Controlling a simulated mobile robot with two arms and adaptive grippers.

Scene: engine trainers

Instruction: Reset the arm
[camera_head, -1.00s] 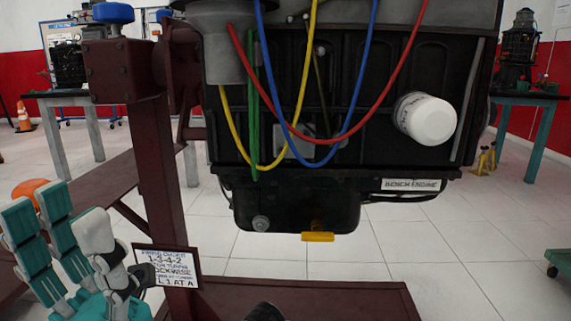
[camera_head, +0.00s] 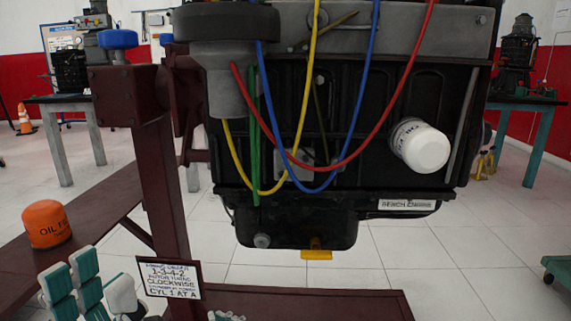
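My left gripper (camera_head: 98,290) is at the bottom left of the head view, cut off by the lower edge. Its teal-and-grey fingers point up, and a white-and-black finger stands to their right. The fingers are spread and nothing shows between them, so it looks open and empty. It is in front of the dark red stand's base, left of the sign with the firing order (camera_head: 168,279). My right gripper is not clearly in view; a small part at the bottom edge cannot be made out.
A black bench engine (camera_head: 375,110) with coloured wires and a white oil filter (camera_head: 420,146) hangs on a dark red stand (camera_head: 160,180). An orange oil filter (camera_head: 47,224) stands on the stand's left beam.

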